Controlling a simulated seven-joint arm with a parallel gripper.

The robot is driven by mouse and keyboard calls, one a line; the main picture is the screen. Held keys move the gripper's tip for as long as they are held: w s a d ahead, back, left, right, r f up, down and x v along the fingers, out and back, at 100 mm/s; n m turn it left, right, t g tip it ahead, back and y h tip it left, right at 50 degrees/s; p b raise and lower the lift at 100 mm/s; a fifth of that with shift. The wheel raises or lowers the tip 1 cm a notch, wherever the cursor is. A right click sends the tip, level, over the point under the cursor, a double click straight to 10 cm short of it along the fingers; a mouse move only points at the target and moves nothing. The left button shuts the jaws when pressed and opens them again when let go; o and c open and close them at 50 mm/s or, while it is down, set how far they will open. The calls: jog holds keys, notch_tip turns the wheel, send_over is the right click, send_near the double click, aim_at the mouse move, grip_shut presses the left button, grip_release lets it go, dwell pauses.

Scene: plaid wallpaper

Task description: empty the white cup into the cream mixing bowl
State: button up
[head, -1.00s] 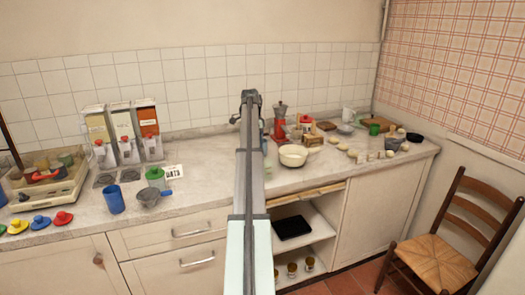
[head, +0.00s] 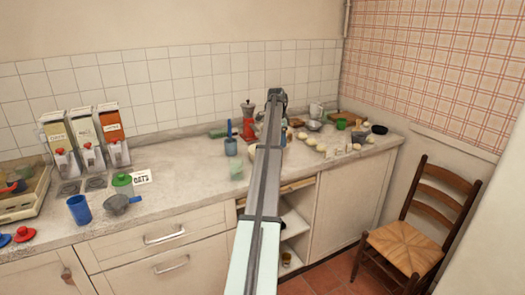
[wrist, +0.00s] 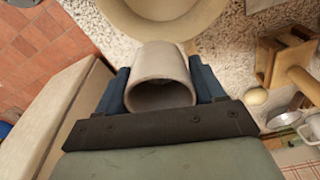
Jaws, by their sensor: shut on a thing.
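The white cup (wrist: 160,68) is between the two blue fingers of my gripper (wrist: 160,84) in the wrist view. My gripper is shut on its sides. The cup's round mouth faces the camera, and its inside is shaded, so I cannot tell what it holds. The cream mixing bowl (wrist: 167,28) is at the top of the wrist view, just beyond the cup, cut off by the frame edge. In the head view my arm reaches over the counter toward my gripper end (head: 277,98).
A blue cup (head: 79,209) stands near the left front edge.

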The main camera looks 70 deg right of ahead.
jog(key=d+n, duration=0.2)
jog(key=n, duration=0.2)
jog(key=s+d+n, duration=0.1)
jog(key=d+n, duration=0.1)
jog(key=n, duration=0.1)
jog(key=d+n+t, duration=0.1)
jog(key=d+n, duration=0.1)
jog(key=n, duration=0.2)
jog(key=shift+s+d+n+h, duration=0.25)
jog(key=shift+s+n+h, duration=0.05)
jog(key=shift+s, duration=0.1)
jog(key=n, duration=0.4)
jog(key=shift+w+d+t, duration=0.15)
jog(key=shift+w+t, duration=0.05)
jog(key=shift+t, duration=0.1)
jog(key=n, duration=0.5)
jog(key=shift+w+t, duration=0.1)
jog(key=shift+t, duration=0.2)
